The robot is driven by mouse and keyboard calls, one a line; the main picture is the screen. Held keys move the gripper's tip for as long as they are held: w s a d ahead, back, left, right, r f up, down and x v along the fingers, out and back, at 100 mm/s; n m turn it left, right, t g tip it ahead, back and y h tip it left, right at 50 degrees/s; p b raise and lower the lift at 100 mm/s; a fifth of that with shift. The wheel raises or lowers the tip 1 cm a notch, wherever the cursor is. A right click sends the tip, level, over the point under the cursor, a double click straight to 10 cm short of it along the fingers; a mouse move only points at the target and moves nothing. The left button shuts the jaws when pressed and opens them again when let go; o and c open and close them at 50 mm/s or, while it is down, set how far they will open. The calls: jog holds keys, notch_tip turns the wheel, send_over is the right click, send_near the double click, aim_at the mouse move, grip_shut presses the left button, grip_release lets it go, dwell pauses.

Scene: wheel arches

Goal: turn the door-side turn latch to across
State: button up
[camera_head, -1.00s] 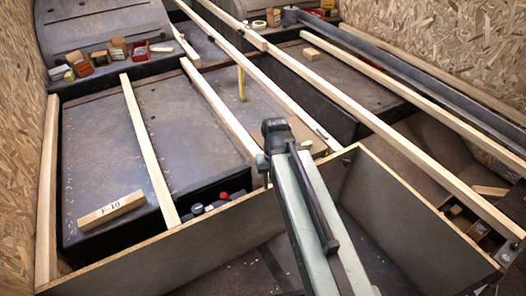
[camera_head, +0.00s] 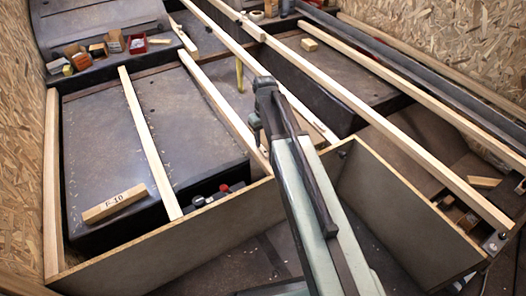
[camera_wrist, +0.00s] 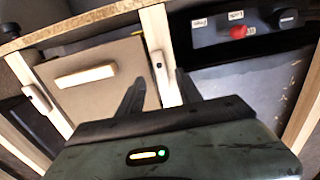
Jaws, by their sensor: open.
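In the wrist view, a small pale wooden turn latch (camera_wrist: 158,68) with a dark pivot sits on a light batten (camera_wrist: 156,25). It lies roughly along the batten. My gripper (camera_wrist: 161,76) is open, with one dark finger on each side of that batten in the picture. I cannot tell whether either finger touches the latch. A second, similar latch (camera_wrist: 37,98) sits on another batten at the left. The frames do not label which is door-side. In the head view, my arm hides the gripper and the nearer latch.
A wooden block (camera_wrist: 86,76) lies on the panel between the battens. A red knob (camera_wrist: 238,32) and a dark knob (camera_wrist: 286,18) stand at the right. In the head view, a block marked F-10 (camera_head: 114,204) lies on the left panel, behind the near board (camera_head: 215,236).

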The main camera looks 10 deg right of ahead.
aim_at(264, 150)
notch_tip(264, 150, down, 6)
jog(key=b, duration=0.4)
jog(key=shift+r, duration=0.3)
